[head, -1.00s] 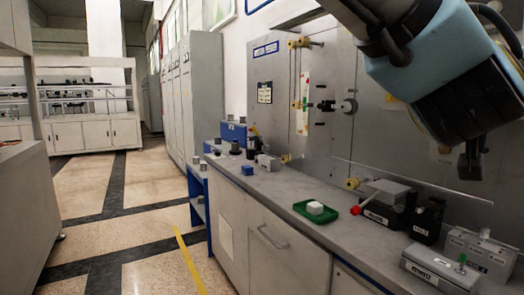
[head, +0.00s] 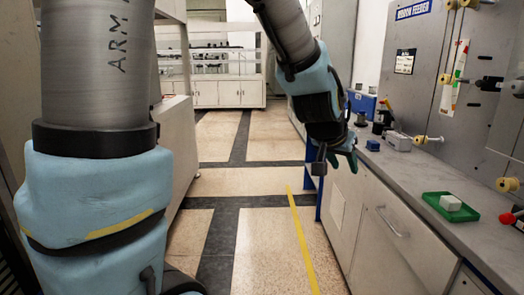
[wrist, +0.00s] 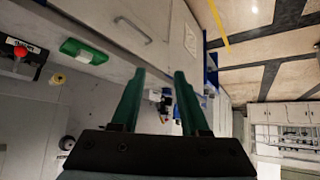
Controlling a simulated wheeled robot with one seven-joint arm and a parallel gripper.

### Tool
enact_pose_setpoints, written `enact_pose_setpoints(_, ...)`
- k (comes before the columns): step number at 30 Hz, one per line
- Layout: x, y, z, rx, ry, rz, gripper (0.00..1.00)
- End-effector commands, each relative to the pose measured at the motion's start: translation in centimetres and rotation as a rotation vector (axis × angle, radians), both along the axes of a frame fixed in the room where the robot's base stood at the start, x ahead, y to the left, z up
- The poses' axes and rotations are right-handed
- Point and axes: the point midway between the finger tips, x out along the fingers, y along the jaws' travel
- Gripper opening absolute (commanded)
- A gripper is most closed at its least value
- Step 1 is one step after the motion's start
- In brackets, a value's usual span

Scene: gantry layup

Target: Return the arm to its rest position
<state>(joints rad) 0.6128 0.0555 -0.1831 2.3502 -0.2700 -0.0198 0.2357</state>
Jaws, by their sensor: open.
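My arm crosses the head view, with its blue and grey links at the left and upper middle. My gripper (head: 335,166) hangs in the middle of the head view, left of the counter edge and over the aisle side. In the wrist view, the two green fingers of my gripper (wrist: 160,74) stand apart with nothing between them. The gripper touches nothing that I can see.
A grey counter (head: 400,178) runs along the right. A green tray (head: 433,199) on it holds a white block (head: 450,203). A metal panel (head: 425,100) stands behind. The tiled aisle floor (head: 262,181) is clear, with a yellow line (head: 301,240).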

Motion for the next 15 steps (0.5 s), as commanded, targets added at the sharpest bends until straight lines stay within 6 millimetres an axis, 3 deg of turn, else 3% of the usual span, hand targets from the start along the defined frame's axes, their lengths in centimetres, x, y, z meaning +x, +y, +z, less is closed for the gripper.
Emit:
enact_pose_setpoints(1, 1.2, 3.6, -1.0, 0.038, 0.045, 0.067, 0.45)
enact_pose_setpoints(4, 2.1, 10.5, -3.3, 0.110, 0.151, 0.194, 0.45)
enact_pose_setpoints(9, 0.7, 21.7, -6.3, 0.210, 0.344, 0.414, 0.45)
enact_pose_setpoints(12, -1.1, 26.4, -7.4, 0.248, 0.443, 0.519, 0.45)
enact_pose_setpoints(15, -2.8, 29.4, -8.0, 0.272, 0.513, 0.591, 0.45)
